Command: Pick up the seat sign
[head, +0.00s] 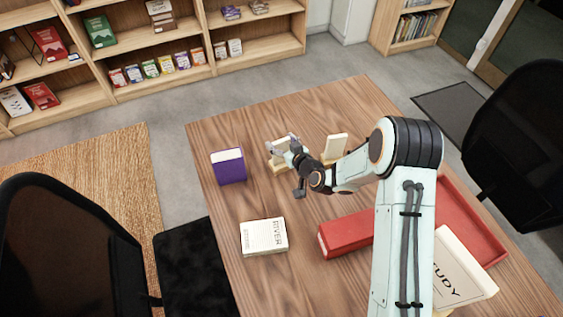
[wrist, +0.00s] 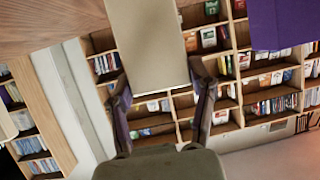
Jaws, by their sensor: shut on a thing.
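A small cream upright panel on a light wooden base (head: 279,163) is at my gripper (head: 283,146) near the far side of the table. I take it for the seat sign; no lettering shows on it. In the wrist view, the plain beige panel (wrist: 147,40) sits between the two fingers of my gripper (wrist: 159,72). My gripper is shut on it. The fingers and wrist hide part of it in the head view. I cannot tell whether its base touches the table.
A similar cream piece (head: 335,147) stands to the right. A purple book (head: 228,166) stands left; a white book (head: 264,237) lies nearer. A red box (head: 345,233), a red tray (head: 470,215) and a cream "STUDY" item (head: 462,272) are at right. The wooden table (head: 235,120) is clear at far left.

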